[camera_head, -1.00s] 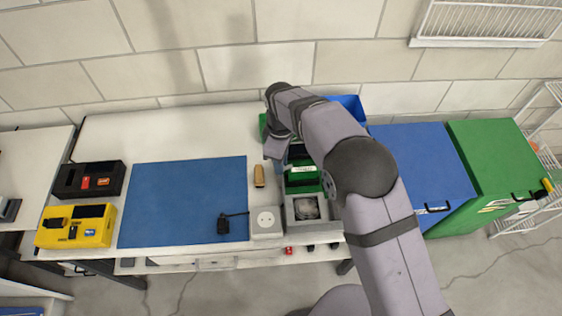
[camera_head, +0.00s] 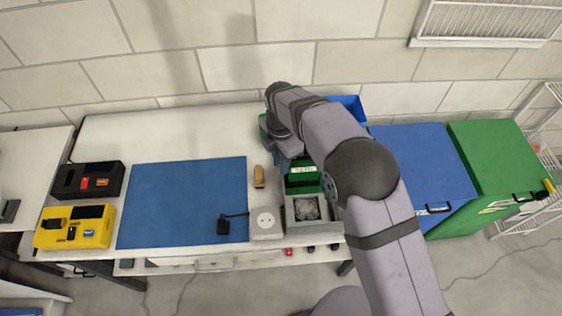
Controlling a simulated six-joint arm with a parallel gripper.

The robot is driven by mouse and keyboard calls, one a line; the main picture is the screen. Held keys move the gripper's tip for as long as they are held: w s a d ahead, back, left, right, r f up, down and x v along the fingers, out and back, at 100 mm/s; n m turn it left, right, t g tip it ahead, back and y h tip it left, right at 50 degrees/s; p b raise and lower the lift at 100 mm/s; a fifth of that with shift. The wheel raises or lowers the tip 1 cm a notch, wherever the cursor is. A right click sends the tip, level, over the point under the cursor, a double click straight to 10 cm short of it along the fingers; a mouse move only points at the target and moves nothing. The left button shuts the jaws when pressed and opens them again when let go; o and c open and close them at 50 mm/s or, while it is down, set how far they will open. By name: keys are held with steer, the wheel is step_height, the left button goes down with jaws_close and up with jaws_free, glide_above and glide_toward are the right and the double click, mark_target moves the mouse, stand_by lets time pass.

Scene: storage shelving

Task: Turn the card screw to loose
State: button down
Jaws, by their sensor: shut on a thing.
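My gripper (camera_head: 291,151) is at the end of my grey arm, over the back of a dark device on the right part of the white bench. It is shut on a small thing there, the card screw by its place. The fingertips and the screw are hidden under my wrist, so the screw's angle cannot be told. A green card (camera_head: 304,181) with a white label strip stands just in front of my gripper.
A grey box with a round fan (camera_head: 307,209) and a white socket box (camera_head: 266,222) stand in front. A tan block (camera_head: 259,177) lies left. A blue mat (camera_head: 180,200) holds a black plug (camera_head: 223,226). Blue (camera_head: 425,160) and green (camera_head: 493,150) cabinets stand right.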

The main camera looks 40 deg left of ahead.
steer(key=shift+n, duration=1.5)
steer(key=shift+a, duration=0.1)
steer(key=c, duration=1.6)
jaws_free()
steer(key=shift+c, duration=0.2)
steer(key=shift+r+b, duration=1)
steer(key=shift+r, duration=2.75)
